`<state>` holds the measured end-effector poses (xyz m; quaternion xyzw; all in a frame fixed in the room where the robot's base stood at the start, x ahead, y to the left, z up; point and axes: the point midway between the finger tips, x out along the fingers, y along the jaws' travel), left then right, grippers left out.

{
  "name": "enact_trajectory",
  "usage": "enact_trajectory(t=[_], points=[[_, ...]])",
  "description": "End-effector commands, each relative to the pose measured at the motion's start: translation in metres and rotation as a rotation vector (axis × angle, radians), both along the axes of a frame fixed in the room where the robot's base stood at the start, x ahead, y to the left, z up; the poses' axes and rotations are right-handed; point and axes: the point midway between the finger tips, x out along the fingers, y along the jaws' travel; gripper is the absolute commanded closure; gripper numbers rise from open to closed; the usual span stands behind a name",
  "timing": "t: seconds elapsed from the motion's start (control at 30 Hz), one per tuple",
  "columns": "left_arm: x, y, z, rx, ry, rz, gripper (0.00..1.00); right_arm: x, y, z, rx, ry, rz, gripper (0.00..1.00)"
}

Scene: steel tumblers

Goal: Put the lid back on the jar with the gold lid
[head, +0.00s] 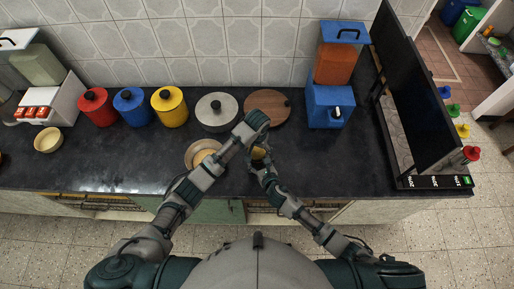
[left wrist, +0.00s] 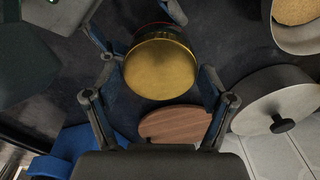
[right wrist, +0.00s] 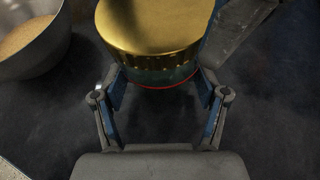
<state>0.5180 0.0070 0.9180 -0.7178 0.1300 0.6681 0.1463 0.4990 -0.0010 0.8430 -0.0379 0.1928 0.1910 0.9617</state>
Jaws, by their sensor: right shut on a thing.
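The jar, dark teal with a red ring, shows in the right wrist view (right wrist: 155,75). Its gold lid (right wrist: 155,25) sits on its top there and looks level. The lid also shows from above in the left wrist view (left wrist: 160,70) and small in the head view (head: 259,153). My right gripper (right wrist: 158,85) is shut on the jar's body below the lid. My left gripper (left wrist: 163,72) is open, with one finger on each side of the lid; any touch is unclear. In the head view its wrist partly hides the jar.
A bowl of grain (head: 201,151) stands just left of the jar. Behind are a grey lidded pot (head: 216,112), a round wooden board (head: 275,105) and a blue dispenser (head: 330,105). Red, blue and yellow canisters (head: 169,107) stand farther left. The counter right of the jar is clear.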

Motion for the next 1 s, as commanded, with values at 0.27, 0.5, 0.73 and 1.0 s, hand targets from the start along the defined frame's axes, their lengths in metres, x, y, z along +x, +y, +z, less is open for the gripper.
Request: enact_trajectory(t=[0.27, 0.5, 0.73, 1.0], points=[[0.000, 0.001, 0.000, 0.002, -0.001, 0.001, 0.08, 0.001, 0.001, 0.002, 0.002, -0.003, 0.002, 1.00], [0.000, 0.001, 0.000, 0.001, 0.000, 0.001, 0.00, 0.000, 0.001, 0.002, 0.002, -0.004, 0.001, 1.00], [0.000, 0.000, 0.006, -0.001, -0.002, 0.000, 0.00, 0.000, 0.001, 0.001, 0.002, -0.003, 0.001, 1.00], [-0.002, -0.001, 0.056, -0.002, -0.005, 0.000, 0.00, 0.000, 0.001, 0.002, 0.002, -0.003, 0.001, 1.00]])
